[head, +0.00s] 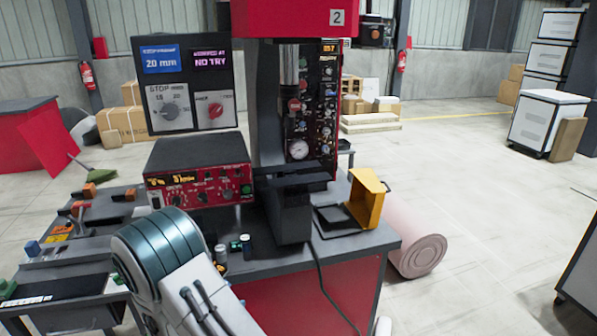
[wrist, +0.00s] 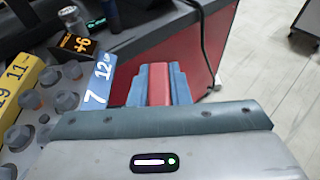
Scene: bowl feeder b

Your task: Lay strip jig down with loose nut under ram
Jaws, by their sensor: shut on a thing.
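My gripper (wrist: 158,85) shows in the wrist view with its two blue-grey fingers shut on a red piece (wrist: 158,84). Only the red face between the fingers shows, so I cannot tell whether it is part of the strip jig. In the head view my own arm is in front and the gripper is not visible. The ram (head: 290,66) is a bright metal cylinder in the red and dark press (head: 265,105), raised above the bench. I cannot make out the loose nut.
A yellow open guard (head: 366,199) stands on the bench's right. A red control box (head: 198,172) is left of the press. A dark cable (head: 325,280) hangs over the bench front.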

